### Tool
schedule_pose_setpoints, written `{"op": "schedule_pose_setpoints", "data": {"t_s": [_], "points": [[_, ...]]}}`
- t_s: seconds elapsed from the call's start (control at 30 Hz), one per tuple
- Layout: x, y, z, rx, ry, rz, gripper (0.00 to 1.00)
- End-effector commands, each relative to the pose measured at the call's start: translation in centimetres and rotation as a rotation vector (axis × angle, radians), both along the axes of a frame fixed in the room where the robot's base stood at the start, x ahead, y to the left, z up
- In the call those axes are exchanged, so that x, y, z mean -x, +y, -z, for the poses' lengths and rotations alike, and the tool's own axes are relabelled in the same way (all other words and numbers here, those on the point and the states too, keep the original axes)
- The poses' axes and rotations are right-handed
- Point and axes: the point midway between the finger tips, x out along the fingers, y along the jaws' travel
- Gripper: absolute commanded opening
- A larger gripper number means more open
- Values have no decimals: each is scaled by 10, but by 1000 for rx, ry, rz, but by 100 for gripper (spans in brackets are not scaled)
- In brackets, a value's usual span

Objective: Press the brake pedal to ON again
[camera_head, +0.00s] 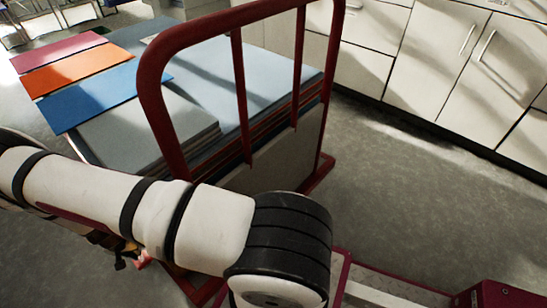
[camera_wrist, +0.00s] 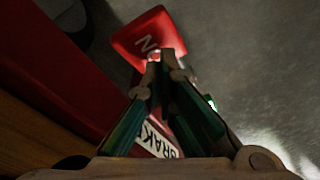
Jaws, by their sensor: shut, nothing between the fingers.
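The red brake pedal (camera_wrist: 140,36) shows at the top of the wrist view, with a white "N" on its face. The rest of its lettering is hidden behind my fingertips. A white label reading "BRAKE" (camera_wrist: 160,142) lies farther back, partly covered by my fingers. My gripper (camera_wrist: 160,62) is shut and empty, its fingertips over the lower part of the pedal face. I cannot tell whether they touch it.
A cart with a dark red handle frame (camera_head: 238,70) carries stacked grey boards. Pink, orange and blue panels (camera_head: 100,100) lie on top. White cabinets (camera_head: 430,60) stand at the back right. A maroon box (camera_head: 505,296) is at the lower right. Grey floor (camera_head: 400,190) lies open between.

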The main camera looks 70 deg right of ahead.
Motion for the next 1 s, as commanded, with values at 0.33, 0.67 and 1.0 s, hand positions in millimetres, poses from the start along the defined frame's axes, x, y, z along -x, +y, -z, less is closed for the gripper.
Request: {"op": "schedule_pose_setpoints", "data": {"t_s": [0.33, 0.67, 1.0], "points": [[0, 0, 5, 0, 0, 0, 0], [0, 0, 10, 0, 0, 0, 0], [0, 0, 15, 0, 0, 0, 0]]}}
